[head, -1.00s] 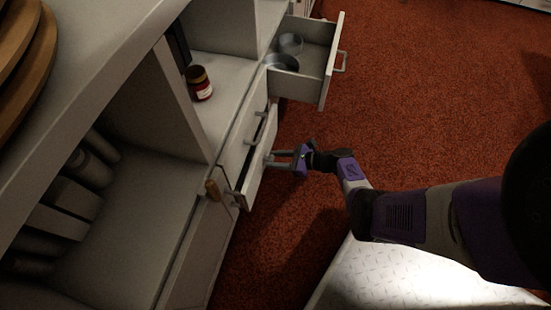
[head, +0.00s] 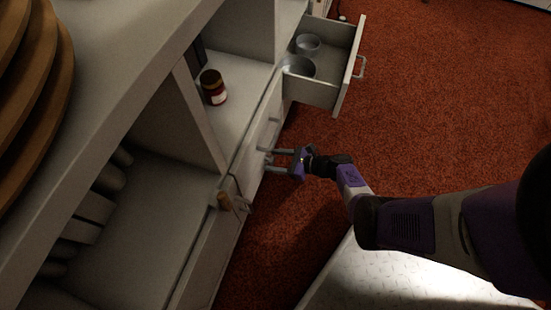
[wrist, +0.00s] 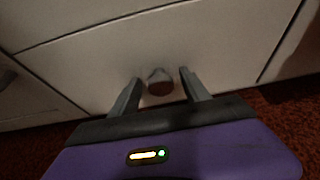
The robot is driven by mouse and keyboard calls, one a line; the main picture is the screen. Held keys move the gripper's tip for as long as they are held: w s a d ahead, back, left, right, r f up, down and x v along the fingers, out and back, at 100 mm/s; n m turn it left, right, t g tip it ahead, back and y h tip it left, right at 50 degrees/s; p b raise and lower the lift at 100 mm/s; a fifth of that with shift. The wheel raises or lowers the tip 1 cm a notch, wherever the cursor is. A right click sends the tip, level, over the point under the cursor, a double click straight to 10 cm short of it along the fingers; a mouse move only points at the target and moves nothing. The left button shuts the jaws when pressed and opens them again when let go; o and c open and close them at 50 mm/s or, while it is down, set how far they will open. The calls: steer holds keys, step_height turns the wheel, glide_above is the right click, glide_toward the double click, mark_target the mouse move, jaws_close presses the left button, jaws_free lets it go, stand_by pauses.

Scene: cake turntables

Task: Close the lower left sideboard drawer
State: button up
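The lower left drawer (head: 256,172) of the white sideboard is at or nearly at its closed position in the head view; its top edge is too dark to tell whether a small gap is left. Its pale front (wrist: 100,65) fills much of the wrist view. My gripper (head: 267,158) is at this front, with its two fingers apart and pointing at it. In the wrist view a small grey and brown piece (wrist: 160,83), perhaps the handle, shows between the open fingers. I cannot tell whether the fingers touch the front.
An upper drawer (head: 345,88) farther along stands open, with metal pans (head: 298,66) inside. Stacked wooden boards (head: 40,90) are at the left. Red carpet (head: 440,120) is clear at the right.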

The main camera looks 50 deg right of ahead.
steer(key=shift+s, duration=0.1)
steer(key=p+v, duration=0.3)
steer(key=v, duration=0.4)
steer(key=shift+s, duration=0.25)
steer(key=shift+d+r, duration=0.15)
